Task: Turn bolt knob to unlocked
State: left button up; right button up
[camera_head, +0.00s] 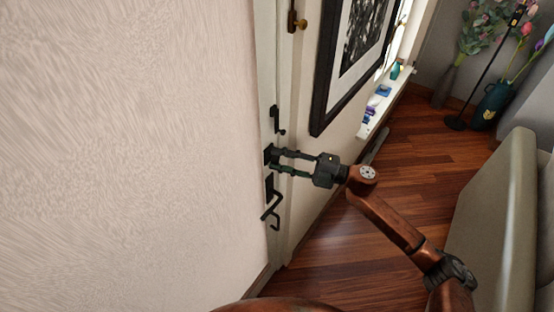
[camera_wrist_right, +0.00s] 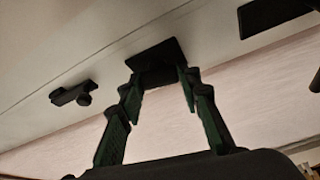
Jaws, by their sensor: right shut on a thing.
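The door (camera_head: 268,70) is a pale, narrow strip beyond the wall edge. A black bolt plate (camera_head: 267,154) sits on it, and shows as a dark square (camera_wrist_right: 158,54) in the right wrist view. My right gripper (camera_head: 274,160) reaches it from the right, with one finger above the other. In the wrist view its green-lined fingers (camera_wrist_right: 160,80) end on either side of the dark knob (camera_wrist_right: 158,78) at the plate. They are shut on the knob, though its shape and turn are hard to make out. My left gripper is out of view.
A black lever handle (camera_head: 270,209) is below the bolt, and a small black latch (camera_head: 276,120) above it. A framed picture (camera_head: 340,75) hangs to the right. A grey sofa (camera_head: 490,230) stands at right, with open wooden floor (camera_head: 330,245) between.

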jog(key=shift+w+d+r+n+h, duration=0.1)
jog(key=shift+n+h, duration=0.15)
jog(key=shift+n, duration=0.35)
jog(key=shift+w+r+n+h, duration=0.1)
jog(key=shift+n+h, duration=0.15)
jog(key=shift+n, duration=0.35)
jog(key=shift+f, duration=0.1)
jog(key=o, duration=1.2)
jog(key=shift+s, duration=0.1)
jog(key=shift+c, duration=0.2)
jog(key=v, duration=1.2)
